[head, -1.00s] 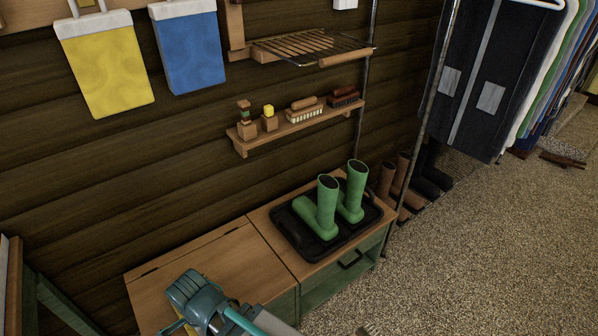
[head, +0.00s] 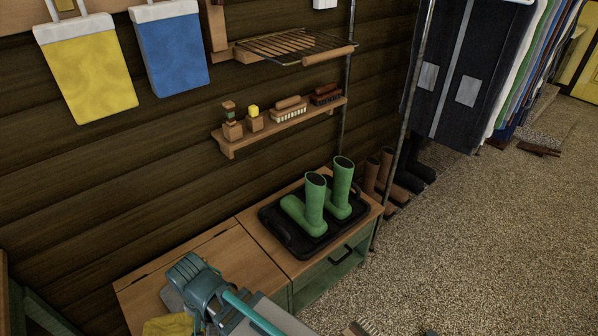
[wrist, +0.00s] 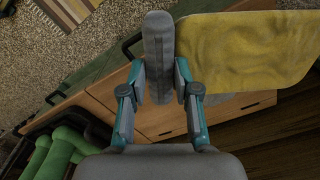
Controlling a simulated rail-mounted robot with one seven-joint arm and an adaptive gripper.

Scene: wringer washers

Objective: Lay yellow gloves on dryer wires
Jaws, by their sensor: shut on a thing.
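The yellow gloves (wrist: 245,48) show as one flat, wide yellow piece in the wrist view, reaching right from the fingers. My gripper (wrist: 170,60) is shut on their near edge and holds them out above the wooden bench top. In the head view part of the yellow gloves (head: 168,326) shows at the bottom left, beside my arm; the fingertips are hidden there. The dryer wires (head: 290,46) form a bare rack with a wooden front bar on the wall, above and beyond my gripper.
A brush shelf (head: 285,128) juts out below the dryer. Green boots (head: 315,205) stand on a black tray (head: 285,237) on the bench (head: 215,262). Yellow (head: 90,70) and blue (head: 172,52) bags hang left of the dryer. A metal pole (head: 412,95) stands right.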

